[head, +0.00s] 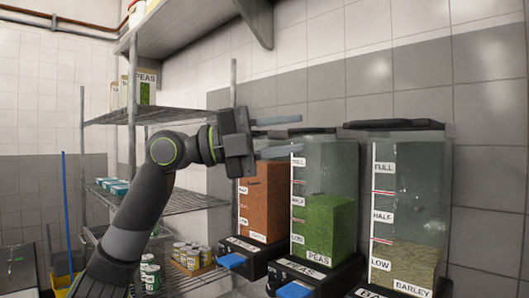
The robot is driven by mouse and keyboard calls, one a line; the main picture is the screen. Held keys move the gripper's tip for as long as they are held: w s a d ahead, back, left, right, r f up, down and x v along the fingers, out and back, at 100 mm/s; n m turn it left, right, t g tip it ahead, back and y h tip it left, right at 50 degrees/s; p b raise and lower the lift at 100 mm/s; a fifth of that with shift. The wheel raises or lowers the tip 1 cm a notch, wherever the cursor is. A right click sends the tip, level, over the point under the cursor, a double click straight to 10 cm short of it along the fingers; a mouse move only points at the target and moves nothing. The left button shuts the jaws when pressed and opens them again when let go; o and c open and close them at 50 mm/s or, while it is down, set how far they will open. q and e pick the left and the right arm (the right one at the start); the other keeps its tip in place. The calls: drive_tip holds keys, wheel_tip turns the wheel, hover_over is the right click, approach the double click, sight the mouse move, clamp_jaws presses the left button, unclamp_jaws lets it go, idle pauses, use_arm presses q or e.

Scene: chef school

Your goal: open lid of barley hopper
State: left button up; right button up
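The barley hopper (408,185) is the clear bin at the far right, labelled BARLEY, with pale grain up to about the LOW mark. Its dark lid (393,125) lies flat across the top and looks closed. My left gripper (280,137) is up at lid height at the left end of the hopper row, beside the orange-filled hopper. Its fingers reach to the right, look apart and hold nothing that I can see. It is well to the left of the barley lid, with the peas hopper between. My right gripper is not in view.
The peas hopper (325,175) stands in the middle, and the orange-filled hopper (262,200) stands left of it. A wire shelf rack (175,205) with cans and jars is at the left. A bracketed shelf (200,25) hangs above. The space above the barley lid is clear.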

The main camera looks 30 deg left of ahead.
use_arm(q)
drive_tip(key=shift+b+v, duration=0.8)
drive_tip(key=shift+v, duration=0.95)
